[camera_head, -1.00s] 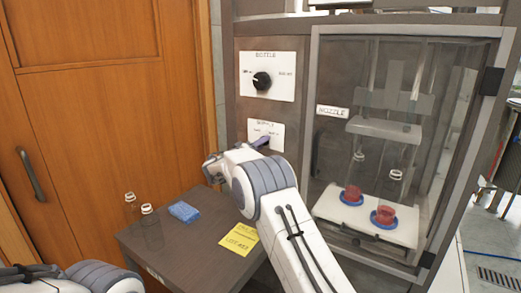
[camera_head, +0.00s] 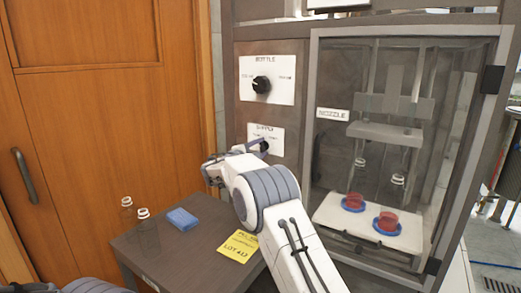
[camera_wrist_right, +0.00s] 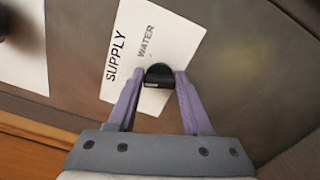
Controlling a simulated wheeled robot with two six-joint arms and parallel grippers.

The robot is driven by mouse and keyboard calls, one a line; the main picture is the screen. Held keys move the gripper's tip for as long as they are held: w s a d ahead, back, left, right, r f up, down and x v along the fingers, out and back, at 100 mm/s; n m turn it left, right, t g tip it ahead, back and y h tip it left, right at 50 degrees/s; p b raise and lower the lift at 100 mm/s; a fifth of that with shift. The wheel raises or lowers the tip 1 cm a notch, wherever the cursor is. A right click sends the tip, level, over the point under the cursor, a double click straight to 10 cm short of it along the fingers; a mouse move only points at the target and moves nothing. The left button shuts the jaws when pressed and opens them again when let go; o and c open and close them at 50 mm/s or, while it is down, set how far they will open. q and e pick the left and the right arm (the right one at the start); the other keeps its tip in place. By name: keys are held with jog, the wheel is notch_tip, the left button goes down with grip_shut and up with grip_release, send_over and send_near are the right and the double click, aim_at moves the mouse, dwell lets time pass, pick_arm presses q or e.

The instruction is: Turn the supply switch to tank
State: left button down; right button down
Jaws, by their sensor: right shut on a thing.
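The supply switch is a small black knob (camera_wrist_right: 159,76) on a white plate (camera_wrist_right: 150,45) marked SUPPLY and WATER in the right wrist view. The plate (camera_head: 279,134) is on the machine's front panel in the head view, below the bottle dial. My right gripper (camera_wrist_right: 160,82) is shut on the knob, with one purple finger on each side. It also shows at the plate in the head view (camera_head: 264,145). The plate's other position label is hidden in the wrist view, and the pointer's direction is unclear. My left gripper is out of view.
A white bottle plate with a black dial (camera_head: 261,85) is above. Right of it, a glass-fronted cabinet (camera_head: 313,150) holds two bottles over red cups on blue saucers. A dark table (camera_head: 190,250) bears two clear bottles, a blue block (camera_head: 182,218) and a yellow note (camera_head: 238,246).

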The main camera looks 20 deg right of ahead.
jog(key=n+p, duration=0.1)
jog(key=n, duration=0.4)
jog(key=shift+a+p, duration=0.1)
jog(key=shift+p, duration=0.3)
jog(key=shift+n, duration=0.4)
jog(key=shift+c, duration=1.6)
grip_release()
jog(key=b+v, duration=0.1)
jog(key=v, duration=0.9)
jog(key=shift+s+a, duration=0.1)
jog(key=shift+a, duration=0.05)
